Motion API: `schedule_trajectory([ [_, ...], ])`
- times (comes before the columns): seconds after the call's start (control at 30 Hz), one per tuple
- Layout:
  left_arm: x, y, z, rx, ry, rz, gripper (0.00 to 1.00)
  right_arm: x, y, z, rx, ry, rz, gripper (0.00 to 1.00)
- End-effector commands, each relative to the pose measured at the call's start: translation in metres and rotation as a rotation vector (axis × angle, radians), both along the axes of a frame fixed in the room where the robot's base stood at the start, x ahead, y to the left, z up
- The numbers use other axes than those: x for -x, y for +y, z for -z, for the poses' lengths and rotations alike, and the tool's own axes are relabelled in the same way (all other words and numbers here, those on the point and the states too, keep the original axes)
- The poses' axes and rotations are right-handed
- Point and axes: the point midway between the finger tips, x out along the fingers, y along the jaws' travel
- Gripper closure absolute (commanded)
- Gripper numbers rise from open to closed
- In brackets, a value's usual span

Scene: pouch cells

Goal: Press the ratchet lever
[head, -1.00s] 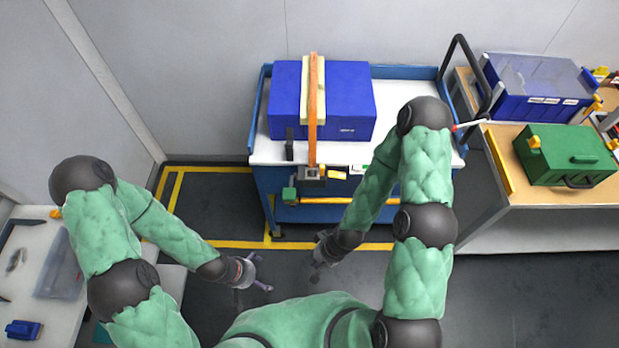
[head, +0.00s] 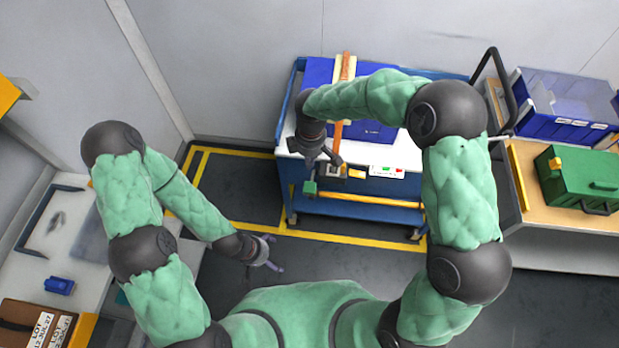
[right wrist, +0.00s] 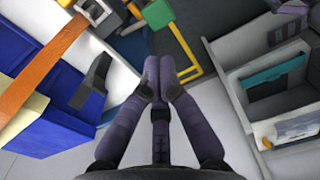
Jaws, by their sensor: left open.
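The ratchet (head: 356,172) is a small grey metal piece at the front edge of the cart, at the lower end of an orange strap (head: 347,68). It is partly hidden behind my right gripper (head: 325,161), so its lever is hard to make out. In the right wrist view the ratchet (right wrist: 94,12) shows at the top, ahead and left of my right fingertips (right wrist: 160,62). Those fingertips are together with nothing between them, apart from the ratchet. My left gripper (head: 268,254) is open and empty, low over the floor in front of the cart.
The strap runs over a blue case (head: 318,70) on the blue cart (head: 284,120). A green block (head: 310,187) is at the cart's front. A side bench holds a green case (head: 580,175). Floor before the cart is clear.

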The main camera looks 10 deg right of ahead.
Motion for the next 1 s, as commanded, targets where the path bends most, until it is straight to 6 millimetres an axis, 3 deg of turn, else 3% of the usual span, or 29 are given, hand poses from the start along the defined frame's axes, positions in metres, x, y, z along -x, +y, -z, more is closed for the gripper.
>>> schedule_trajectory([
  [0.17, 0.0, 0.0, -0.002, 0.0, 0.0, 0.0, 0.0, -0.005, 0.0, -0.016, 0.026, -0.01, -0.044, 1.0],
  [0.57, 0.0, 0.0, 0.0, 0.0, 0.0, 0.0, 0.0, -0.004, 0.0, -0.011, 0.027, -0.008, -0.043, 1.0],
  [0.77, 0.0, 0.0, 0.006, 0.0, 0.0, 0.0, 0.0, -0.004, -0.001, 0.016, 0.027, -0.006, -0.042, 1.0],
  [1.0, 0.0, 0.0, 0.017, 0.0, 0.0, 0.0, 0.0, -0.004, -0.001, 0.062, 0.027, -0.005, -0.042, 1.0],
])
